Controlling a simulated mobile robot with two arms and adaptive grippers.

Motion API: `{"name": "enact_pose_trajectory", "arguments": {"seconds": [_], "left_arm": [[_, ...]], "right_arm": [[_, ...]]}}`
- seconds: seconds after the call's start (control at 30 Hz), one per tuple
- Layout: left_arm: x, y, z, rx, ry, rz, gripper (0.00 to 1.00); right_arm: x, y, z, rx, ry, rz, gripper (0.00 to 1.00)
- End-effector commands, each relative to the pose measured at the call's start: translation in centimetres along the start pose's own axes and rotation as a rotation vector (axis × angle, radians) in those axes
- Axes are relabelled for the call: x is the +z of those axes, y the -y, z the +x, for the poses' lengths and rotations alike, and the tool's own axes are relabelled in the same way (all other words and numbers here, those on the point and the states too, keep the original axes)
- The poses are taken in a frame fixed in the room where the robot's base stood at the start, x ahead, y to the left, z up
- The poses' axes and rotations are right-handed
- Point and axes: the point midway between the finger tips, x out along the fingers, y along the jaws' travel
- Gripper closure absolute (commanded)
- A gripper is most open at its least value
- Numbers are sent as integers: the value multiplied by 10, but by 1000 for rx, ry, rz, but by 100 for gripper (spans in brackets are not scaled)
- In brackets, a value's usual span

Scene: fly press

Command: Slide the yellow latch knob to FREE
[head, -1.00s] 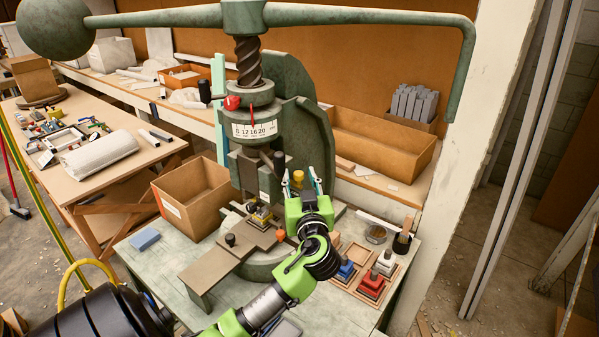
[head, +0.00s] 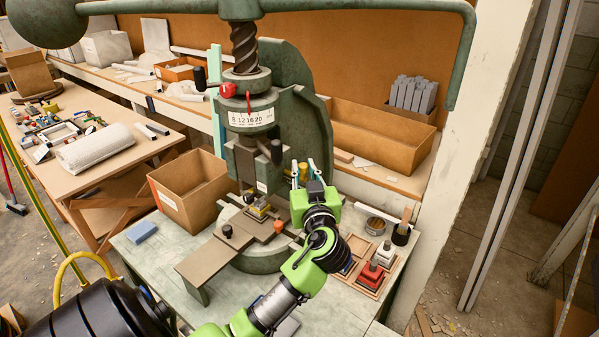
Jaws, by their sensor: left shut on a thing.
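The yellow latch knob (head: 303,174) is on the right side of the green fly press (head: 306,125), low beside its ram. It shows only in part, between the pale fingers of my left gripper (head: 304,168). My left gripper is shut on the knob, and its green body hides the knob's lower part and the latch below. I cannot read any FREE marking. My right gripper is not in view.
A flat slide (head: 212,258) with a black knob (head: 227,231) and an orange knob (head: 278,227) extends from the press. A cardboard box (head: 185,195) stands left of it. A tray with red blocks (head: 371,275) lies to the right, near a dark cup (head: 402,235).

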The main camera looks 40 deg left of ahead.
Motion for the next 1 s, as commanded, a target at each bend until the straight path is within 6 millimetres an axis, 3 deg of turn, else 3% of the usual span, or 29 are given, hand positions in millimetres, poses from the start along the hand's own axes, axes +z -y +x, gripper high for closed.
{"name": "enact_pose_trajectory", "arguments": {"seconds": [0.23,0.27,0.33,0.73,0.87,1.0], "left_arm": [[2,-4,-3,10,6,0,100],[2,-4,-3,10,6,0,79],[2,-4,-3,10,7,0,64],[1,-3,-6,8,4,0,64],[2,-4,-24,10,7,-2,64],[2,-3,-54,9,9,-3,64]], "right_arm": [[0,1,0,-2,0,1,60],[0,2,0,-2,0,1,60],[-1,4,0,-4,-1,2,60],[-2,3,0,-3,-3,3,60],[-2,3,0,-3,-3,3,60],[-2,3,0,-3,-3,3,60]]}}
